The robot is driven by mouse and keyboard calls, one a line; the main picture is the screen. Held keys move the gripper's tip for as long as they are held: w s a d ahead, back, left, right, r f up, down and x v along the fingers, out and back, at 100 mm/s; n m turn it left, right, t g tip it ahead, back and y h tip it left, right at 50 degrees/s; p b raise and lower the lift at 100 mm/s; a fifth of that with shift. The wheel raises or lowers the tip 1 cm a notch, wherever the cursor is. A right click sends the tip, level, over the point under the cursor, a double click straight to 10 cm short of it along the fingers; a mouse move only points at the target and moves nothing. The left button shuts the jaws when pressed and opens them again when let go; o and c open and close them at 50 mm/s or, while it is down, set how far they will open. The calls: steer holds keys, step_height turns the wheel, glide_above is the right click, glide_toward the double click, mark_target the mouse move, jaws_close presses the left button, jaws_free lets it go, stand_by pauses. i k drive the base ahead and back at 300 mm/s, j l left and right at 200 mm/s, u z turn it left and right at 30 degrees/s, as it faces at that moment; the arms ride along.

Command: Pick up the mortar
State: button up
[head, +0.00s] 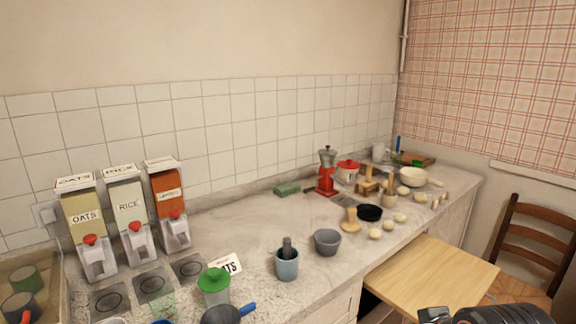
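A blue-grey cup-shaped mortar (287,266) stands upright on the counter near the front edge, below the middle of the head view. A dark pestle (287,246) stands in it and sticks out of the top. Dark parts at the end of my arm, apparently my gripper (478,315), show at the bottom right edge, cut off by the frame. They are well to the right of the mortar and apart from it. The fingertips are hidden, so I cannot see whether they are open or shut.
A grey bowl (327,242) stands just right of the mortar. A green-lidded container (214,288) and a dark pan (221,314) are to its left. A small card (226,265) lies behind. A pulled-out wooden board (432,277) lies between the counter and my arm.

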mark_target(328, 241)
steer(key=i+l+z, duration=0.1)
steer(key=l+z, duration=0.25)
steer(key=i+l+z, duration=0.15)
steer(key=l+z, duration=0.25)
steer(key=j+u, duration=0.1)
steer(key=u, duration=1.2)
steer(key=l+z, duration=0.1)
steer(key=l, duration=0.4)
steer(key=i+l+z, duration=0.1)
steer(key=l, duration=0.35)
steer(key=i+l+z, duration=0.1)
steer(key=l, duration=0.35)
steer(key=k+l, duration=0.15)
steer(key=k+z, duration=0.05)
